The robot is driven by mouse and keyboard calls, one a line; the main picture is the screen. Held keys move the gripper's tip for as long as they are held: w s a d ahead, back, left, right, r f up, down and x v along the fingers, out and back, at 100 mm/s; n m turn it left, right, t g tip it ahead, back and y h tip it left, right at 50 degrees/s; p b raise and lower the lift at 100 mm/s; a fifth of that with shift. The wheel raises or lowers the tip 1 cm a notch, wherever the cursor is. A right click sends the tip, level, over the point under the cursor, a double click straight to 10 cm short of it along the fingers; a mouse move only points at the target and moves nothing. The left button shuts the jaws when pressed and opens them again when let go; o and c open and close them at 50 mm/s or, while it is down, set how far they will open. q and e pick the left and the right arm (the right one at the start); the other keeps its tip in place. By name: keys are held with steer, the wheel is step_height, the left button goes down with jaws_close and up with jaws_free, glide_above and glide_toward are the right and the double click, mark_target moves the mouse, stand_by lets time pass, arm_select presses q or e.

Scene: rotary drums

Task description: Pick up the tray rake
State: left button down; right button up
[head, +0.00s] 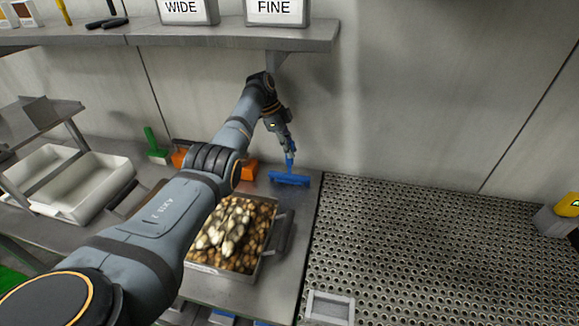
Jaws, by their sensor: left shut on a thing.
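The tray rake is blue, with a wide flat head (290,179) and a short upright handle. It is at the back right of the steel bench, below the shelf. My left arm reaches across from the lower left, and my left gripper (290,155) points down, shut on the rake's handle. The fingers hide part of the handle. I cannot tell whether the rake head touches the bench. My right gripper is not in view.
A tray of brown and pale pieces (234,232) stands in front of the rake. White bins (90,190), a green tool (154,146) and an orange thing (248,169) lie left. A shelf (200,35) overhangs behind. The perforated surface (420,255) at right is mostly clear.

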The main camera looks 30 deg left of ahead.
mark_target(291, 141)
arm_select(q)
steer(key=shift+r, duration=0.1)
steer(key=shift+r, duration=0.25)
step_height(291, 141, up, 2)
steer(key=shift+r+b, duration=0.25)
steer(key=shift+b, duration=0.5)
steer(key=s+a+p, duration=0.2)
steer(key=s+a, duration=1)
steer(key=a, duration=0.1)
steer(key=shift+s+r+p, duration=0.15)
steer(key=shift+s+p, duration=0.1)
steer(key=shift+p, duration=0.05)
steer(key=shift+r, duration=0.1)
